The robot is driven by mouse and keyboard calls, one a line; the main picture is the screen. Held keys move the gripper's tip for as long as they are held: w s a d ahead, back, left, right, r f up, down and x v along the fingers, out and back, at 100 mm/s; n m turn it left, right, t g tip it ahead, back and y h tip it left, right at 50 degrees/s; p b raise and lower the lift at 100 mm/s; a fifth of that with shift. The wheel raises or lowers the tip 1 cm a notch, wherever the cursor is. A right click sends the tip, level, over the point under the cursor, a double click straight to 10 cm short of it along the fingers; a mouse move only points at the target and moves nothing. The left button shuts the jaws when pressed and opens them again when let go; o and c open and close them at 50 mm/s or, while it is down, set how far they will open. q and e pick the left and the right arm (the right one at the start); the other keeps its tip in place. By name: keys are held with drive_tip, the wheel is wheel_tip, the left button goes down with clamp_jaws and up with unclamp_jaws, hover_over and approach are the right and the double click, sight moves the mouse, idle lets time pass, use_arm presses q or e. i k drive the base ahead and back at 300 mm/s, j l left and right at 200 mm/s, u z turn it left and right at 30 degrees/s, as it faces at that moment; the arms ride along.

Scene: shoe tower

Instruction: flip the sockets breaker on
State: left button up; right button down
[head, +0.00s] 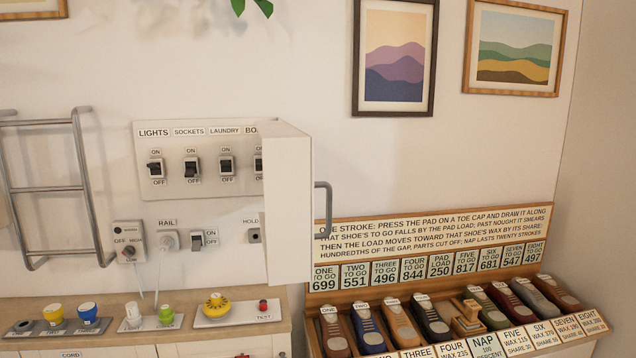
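The sockets breaker (191,168) is a small dark toggle under the SOCKETS label, with ON printed above it and OFF below. It is on a pale breaker panel (172,194) on the wall, second from the left. Its lever is too small for me to tell its position surely. The lights breaker (155,169) is to its left and the laundry breaker (226,166) to its right. Neither of my grippers is in view.
An open white door (287,200) with a grey handle (323,210) juts out and partly covers the panel's right end. Below are a rail switch (204,240) and a counter with knobs (215,307). A shoe rack (440,330) stands at right.

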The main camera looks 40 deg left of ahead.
sight(189, 171)
drive_tip(key=i+l+u, duration=0.35)
drive_tip(key=i+l, duration=0.2)
drive_tip(key=l, duration=0.2)
drive_tip(key=i+l+u, duration=0.2)
drive_tip(key=l, duration=0.2)
drive_tip(key=u, duration=1.45)
drive_tip(key=k+j, duration=0.15)
drive_tip(key=j, duration=0.2)
drive_tip(key=k+j, duration=0.2)
drive_tip(key=j, duration=0.15)
drive_tip(key=k+j, duration=0.15)
drive_tip(key=j, duration=0.2)
drive_tip(key=i+j+z, duration=0.15)
drive_tip(key=z, duration=0.7)
drive_tip(key=i+j+z, duration=0.1)
drive_tip(key=j, duration=0.25)
drive_tip(key=i+j+z, duration=0.1)
drive_tip(key=i+j, duration=0.15)
drive_tip(key=i+j+z, duration=0.1)
drive_tip(key=j, duration=0.35)
drive_tip(key=i+j+z, duration=0.1)
drive_tip(key=j, duration=0.3)
drive_tip(key=i+j+z, duration=0.1)
drive_tip(key=i+j, duration=0.15)
drive_tip(key=j, duration=0.15)
drive_tip(key=i+j+z, duration=0.1)
drive_tip(key=j, duration=0.3)
drive_tip(key=i+j+z, duration=0.1)
drive_tip(key=j, duration=0.3)
